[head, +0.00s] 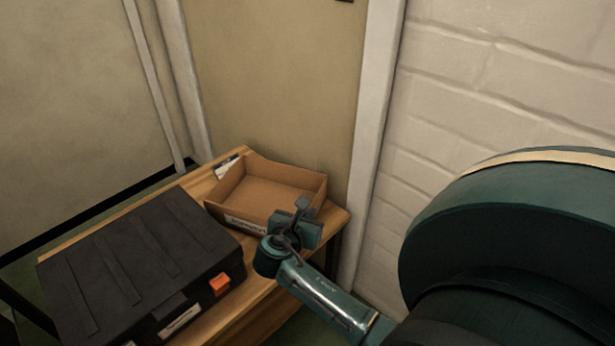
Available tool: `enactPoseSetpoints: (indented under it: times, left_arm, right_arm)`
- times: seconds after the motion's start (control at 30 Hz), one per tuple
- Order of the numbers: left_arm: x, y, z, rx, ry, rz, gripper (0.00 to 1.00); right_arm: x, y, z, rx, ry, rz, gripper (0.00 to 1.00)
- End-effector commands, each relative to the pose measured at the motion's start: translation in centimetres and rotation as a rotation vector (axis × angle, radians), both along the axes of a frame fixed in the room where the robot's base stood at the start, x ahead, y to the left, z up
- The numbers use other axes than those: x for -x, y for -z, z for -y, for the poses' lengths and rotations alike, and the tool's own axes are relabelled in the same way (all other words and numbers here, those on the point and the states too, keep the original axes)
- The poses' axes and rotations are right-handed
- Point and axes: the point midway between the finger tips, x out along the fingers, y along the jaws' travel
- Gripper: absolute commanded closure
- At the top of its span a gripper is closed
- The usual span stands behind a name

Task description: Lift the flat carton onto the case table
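The flat carton (268,191) is a shallow, open-topped brown cardboard tray with a white label on its near wall. It sits at the far right end of the wooden case table (262,318), and looks empty. My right gripper (301,215) is at the carton's near right corner, overlapping the near wall in the head view. Its fingers are small and partly hidden, so I cannot tell whether they are closed on the wall. My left gripper is not in view.
A black case (140,265) with an orange latch (220,285) fills the left of the table, close beside the carton. A small white and dark item (226,167) lies behind the carton. A white brick wall (500,80) stands on the right.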

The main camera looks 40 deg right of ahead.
Motion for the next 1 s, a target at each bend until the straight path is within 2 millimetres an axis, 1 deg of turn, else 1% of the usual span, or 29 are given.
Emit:
enactPoseSetpoints:
  times: [0.37, 0.97, 1.0]
  left_arm:
    - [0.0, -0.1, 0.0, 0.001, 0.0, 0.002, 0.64]
    - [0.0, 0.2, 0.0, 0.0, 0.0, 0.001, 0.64]
    - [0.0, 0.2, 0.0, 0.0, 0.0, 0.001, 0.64]
  right_arm:
    - [-0.1, -0.1, 0.0, 0.0, 0.0, 0.004, 1.0]
    - [-0.1, 1.0, 0.0, 0.002, 0.0, 0.003, 1.0]
    - [-0.1, 1.0, 0.0, 0.002, 0.0, 0.003, 0.94]
